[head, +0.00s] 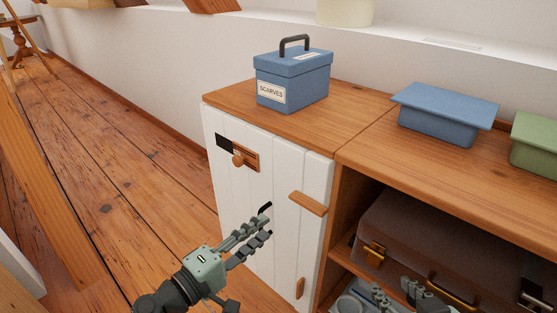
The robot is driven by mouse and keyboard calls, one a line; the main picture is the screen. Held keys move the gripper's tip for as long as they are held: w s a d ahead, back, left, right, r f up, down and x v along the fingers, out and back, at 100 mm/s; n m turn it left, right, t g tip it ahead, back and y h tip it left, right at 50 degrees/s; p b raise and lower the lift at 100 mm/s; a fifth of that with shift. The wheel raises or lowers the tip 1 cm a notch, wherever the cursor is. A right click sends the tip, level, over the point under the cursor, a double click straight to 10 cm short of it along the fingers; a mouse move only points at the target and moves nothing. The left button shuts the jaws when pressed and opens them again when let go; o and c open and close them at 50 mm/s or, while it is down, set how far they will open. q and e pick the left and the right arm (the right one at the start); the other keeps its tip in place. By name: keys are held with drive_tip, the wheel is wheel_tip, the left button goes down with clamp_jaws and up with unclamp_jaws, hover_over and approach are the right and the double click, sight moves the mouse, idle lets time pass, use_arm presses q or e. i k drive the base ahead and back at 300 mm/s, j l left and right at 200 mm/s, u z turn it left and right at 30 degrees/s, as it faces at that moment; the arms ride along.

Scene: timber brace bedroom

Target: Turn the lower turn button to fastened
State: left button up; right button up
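The white plank cabinet door (222,181) is closed. The lower turn button (300,288) is a small wooden bar low on the door's right edge, standing roughly upright. The upper turn button (308,203) is a similar wooden bar lying across the door's right edge. My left gripper (265,221) is in front of the door, left of both buttons and higher than the lower one. Its fingers are apart with nothing between them. My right gripper (400,292) is at the bottom edge, right of the lower button, in front of the open shelf. Its fingers look apart; its base is cut off.
A round wooden knob (238,161) sits by a dark and wooden plate on the door. A blue scarves box (292,78), a blue lidded box (445,115) and a green box (537,139) stand on top. A brown suitcase (440,235) fills the shelf. Floor at left is clear.

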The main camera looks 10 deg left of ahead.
sight(301, 284)
drive_tip(key=k+j, duration=1.2)
drive_tip(key=j, duration=0.1)
